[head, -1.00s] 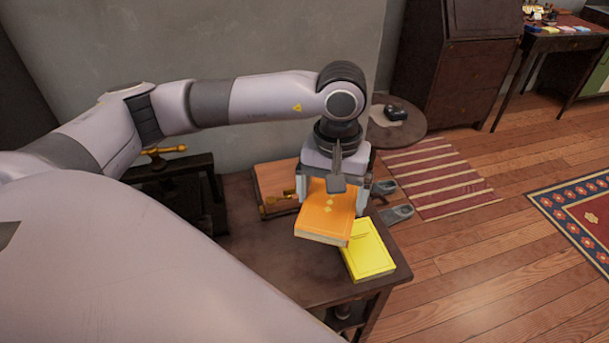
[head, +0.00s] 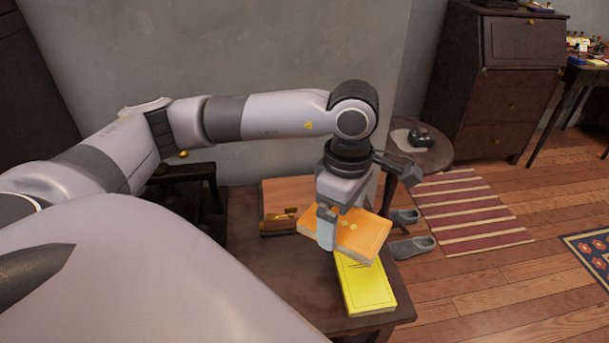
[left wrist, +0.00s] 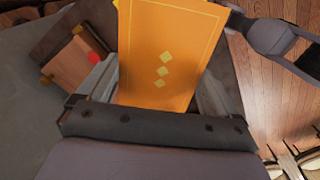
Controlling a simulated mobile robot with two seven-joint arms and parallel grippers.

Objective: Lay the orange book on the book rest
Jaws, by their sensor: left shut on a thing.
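The orange book (head: 365,236), with small yellow diamonds on its cover, is held by my left gripper (head: 343,222). The gripper is shut on it. The book hangs above the dark table, over the far end of the yellow book, and looks a little tilted. In the left wrist view the orange book (left wrist: 165,62) shows cover up between the two fingers. The book rest (head: 284,193), a wooden board with brass fittings, stands on the table just left of the gripper. The left wrist view shows it (left wrist: 72,70) at the upper left. My right gripper is out of view.
The yellow book (head: 367,290) lies on the dark table (head: 262,265) at the front right. Bare tabletop lies left of it. A wall rises behind. A small round table (head: 432,157) and grey shoes (head: 412,247) are at the right.

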